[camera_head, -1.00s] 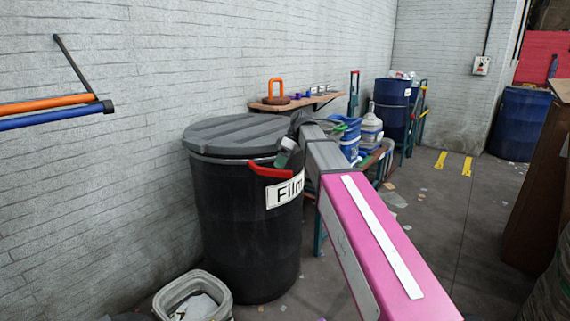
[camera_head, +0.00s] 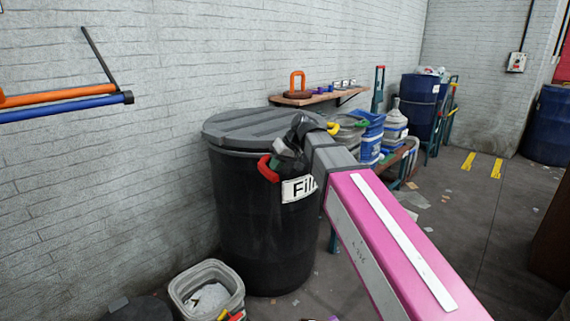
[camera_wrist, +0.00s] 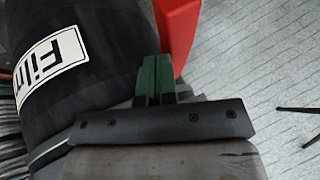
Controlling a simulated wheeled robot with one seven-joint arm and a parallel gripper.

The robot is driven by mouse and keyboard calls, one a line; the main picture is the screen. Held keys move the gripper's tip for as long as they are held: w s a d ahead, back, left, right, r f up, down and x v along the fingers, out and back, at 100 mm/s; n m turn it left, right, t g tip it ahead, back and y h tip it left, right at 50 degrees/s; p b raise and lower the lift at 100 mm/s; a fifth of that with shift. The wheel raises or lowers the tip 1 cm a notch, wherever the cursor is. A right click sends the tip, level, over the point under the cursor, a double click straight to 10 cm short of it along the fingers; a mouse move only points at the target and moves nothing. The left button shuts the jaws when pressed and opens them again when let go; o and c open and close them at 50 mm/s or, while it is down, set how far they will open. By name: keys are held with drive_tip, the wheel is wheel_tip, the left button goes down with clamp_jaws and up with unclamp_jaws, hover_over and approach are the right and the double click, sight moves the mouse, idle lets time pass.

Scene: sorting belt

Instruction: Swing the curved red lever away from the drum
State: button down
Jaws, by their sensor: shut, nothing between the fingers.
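The black drum (camera_head: 262,225) with a grey lid (camera_head: 250,130) stands by the wall. Its white "Film" label (camera_head: 297,189) is partly hidden by my arm in the head view and shows in the wrist view (camera_wrist: 48,66). The curved red lever (camera_head: 266,170) is at the drum's upper front, partly hidden by my gripper (camera_head: 275,163). In the wrist view the lever (camera_wrist: 178,35) rises just beyond my green fingertips (camera_wrist: 157,75). The fingers are shut with nothing between them and appear against or very near the lever's side; contact is unclear.
A grey bin (camera_head: 180,290) stands low in front of the drum. Orange and blue bars (camera_head: 65,112) jut in at left. A shelf (camera_head: 318,97) and blue buckets (camera_head: 370,140) lie behind my arm. Open floor (camera_head: 460,220) is at right.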

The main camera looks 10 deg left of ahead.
drive_tip(key=shift+s+a+m, duration=0.2)
drive_tip(key=shift+s+a, duration=0.05)
drive_tip(key=shift+a, duration=0.4)
drive_tip(key=shift+s+a+m, duration=0.2)
drive_tip(key=shift+s+a, duration=0.05)
drive_tip(key=shift+a, duration=0.4)
drive_tip(key=shift+w+d, duration=0.1)
drive_tip(key=shift+d, duration=0.1)
drive_tip(key=d+f+v, duration=0.1)
drive_tip(key=d+v, duration=0.1)
drive_tip(key=v, duration=1)
drive_tip(key=w+d+f+m+h, duration=0.1)
drive_tip(key=d+f+m+h, duration=0.1)
drive_tip(key=d+f, duration=0.8)
drive_tip(key=w+d+f+m+h, duration=0.1)
drive_tip(key=d+f+m, duration=0.35)
drive_tip(key=f, duration=0.95)
drive_tip(key=s+d+f+h, duration=0.1)
drive_tip(key=s+d+f, duration=0.2)
drive_tip(key=d+f, duration=0.3)
drive_tip(key=s+d+f+h, duration=0.1)
drive_tip(key=s+d+f, duration=0.2)
drive_tip(key=d+f, duration=0.3)
drive_tip(key=s+d+f+m+h, duration=0.1)
drive_tip(key=s+d+f, duration=0.2)
drive_tip(key=d+f, duration=0.3)
drive_tip(key=shift+s+f+h, duration=0.2)
drive_tip(key=shift+s+h, duration=0.1)
drive_tip(key=shift+h, duration=0.1)
